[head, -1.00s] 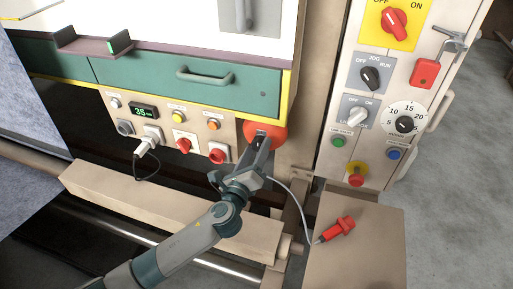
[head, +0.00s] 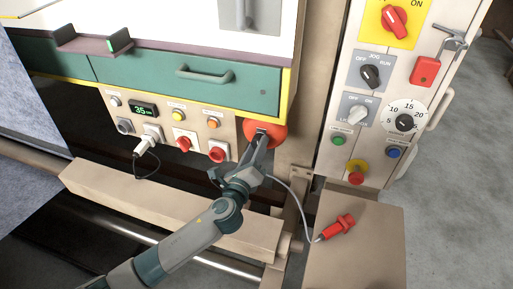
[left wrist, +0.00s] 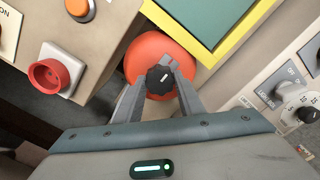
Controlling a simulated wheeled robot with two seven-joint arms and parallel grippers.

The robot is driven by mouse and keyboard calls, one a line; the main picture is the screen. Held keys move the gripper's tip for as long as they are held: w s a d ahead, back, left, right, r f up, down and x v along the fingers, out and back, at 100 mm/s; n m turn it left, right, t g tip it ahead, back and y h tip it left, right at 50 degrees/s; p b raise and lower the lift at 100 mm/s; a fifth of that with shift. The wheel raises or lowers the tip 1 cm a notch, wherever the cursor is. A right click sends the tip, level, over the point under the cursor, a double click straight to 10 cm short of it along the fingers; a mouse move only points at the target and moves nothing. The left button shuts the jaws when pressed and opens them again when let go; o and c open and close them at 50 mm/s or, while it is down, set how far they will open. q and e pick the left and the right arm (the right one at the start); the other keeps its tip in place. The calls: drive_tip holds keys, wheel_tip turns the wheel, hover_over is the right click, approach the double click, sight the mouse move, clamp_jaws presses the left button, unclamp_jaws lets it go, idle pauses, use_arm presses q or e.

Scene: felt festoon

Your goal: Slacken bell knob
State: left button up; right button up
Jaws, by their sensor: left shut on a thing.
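The bell (head: 275,130) is a round red-orange dome on the machine's side, below the yellow-edged corner. In the left wrist view the bell (left wrist: 146,50) shows whole behind a black ribbed knob (left wrist: 160,80) at its centre, with a white mark on the knob. My left gripper (head: 261,140) reaches up to it from below. In the left wrist view its two fingers (left wrist: 160,88) stand on either side of the knob and are shut on it. The knob is mostly hidden by the fingers in the head view. My right gripper is in neither view.
A panel of red, yellow and orange buttons (head: 181,142) lies just left of the bell. A control box (head: 362,130) with switches and a dial stands to the right. A red screwdriver-like tool (head: 338,227) with a cable lies on the beige ledge (head: 375,265).

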use_arm(q)
drive_tip(key=shift+f, duration=0.1)
drive_tip(key=shift+n+p, duration=0.35)
drive_tip(key=shift+n, duration=9.15)
drive_tip(key=o, duration=1.1)
drive_tip(key=shift+c, duration=0.2)
drive_tip(key=shift+s, duration=0.15)
